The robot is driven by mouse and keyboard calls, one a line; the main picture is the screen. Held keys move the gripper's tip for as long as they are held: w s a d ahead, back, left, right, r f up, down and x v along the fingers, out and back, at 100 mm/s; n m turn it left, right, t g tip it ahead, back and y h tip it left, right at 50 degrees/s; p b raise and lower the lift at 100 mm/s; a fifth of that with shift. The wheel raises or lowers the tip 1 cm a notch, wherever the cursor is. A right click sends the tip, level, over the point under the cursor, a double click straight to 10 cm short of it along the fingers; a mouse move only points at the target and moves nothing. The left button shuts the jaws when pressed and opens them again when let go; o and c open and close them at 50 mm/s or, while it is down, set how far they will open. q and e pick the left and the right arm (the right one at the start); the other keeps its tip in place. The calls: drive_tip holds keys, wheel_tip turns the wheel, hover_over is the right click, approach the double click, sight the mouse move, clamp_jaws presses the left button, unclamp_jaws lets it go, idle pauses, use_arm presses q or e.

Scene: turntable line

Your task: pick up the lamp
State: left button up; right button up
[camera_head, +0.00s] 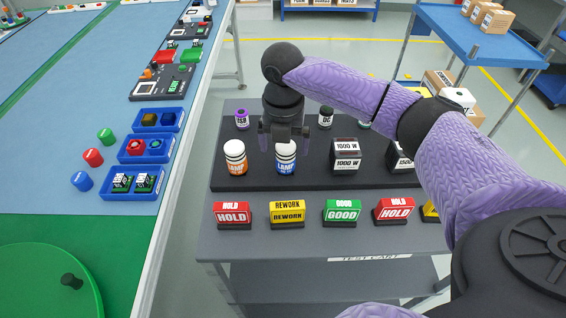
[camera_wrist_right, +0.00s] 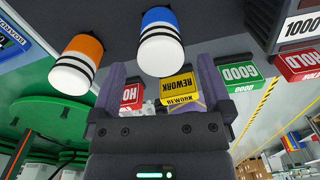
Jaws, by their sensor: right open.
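Two white lamps with black bands stand upright on the dark board of the test cart. One has an orange LAMP label (camera_head: 236,158), the other a blue LAMP label (camera_head: 286,157). In the head view my right gripper (camera_head: 284,135) points down over the blue lamp, its open fingers at either side of the lamp's top. In the right wrist view the blue lamp (camera_wrist_right: 160,42) lies ahead of the open, empty jaws (camera_wrist_right: 158,88), and the orange lamp (camera_wrist_right: 77,64) lies to the left. I cannot tell whether the fingers touch the lamp. My left gripper is out of view.
The board (camera_head: 310,181) also holds small jars and 1000 W blocks (camera_head: 346,155). Along the cart's front stand HOLD (camera_head: 231,213), REWORK (camera_head: 288,212) and GOOD (camera_head: 342,211) signs. A blue-topped line with blue trays (camera_head: 132,194) runs at left.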

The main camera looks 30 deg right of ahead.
sight(286, 157)
drive_tip(key=f, duration=0.1)
drive_tip(key=f+b, duration=0.1)
drive_tip(key=f, duration=0.2)
drive_tip(key=shift+w+d+f, duration=0.2)
drive_tip(key=shift+d+f, duration=0.05)
drive_tip(key=shift+d, duration=0.05)
drive_tip(key=shift+r, duration=0.1)
clamp_jaws()
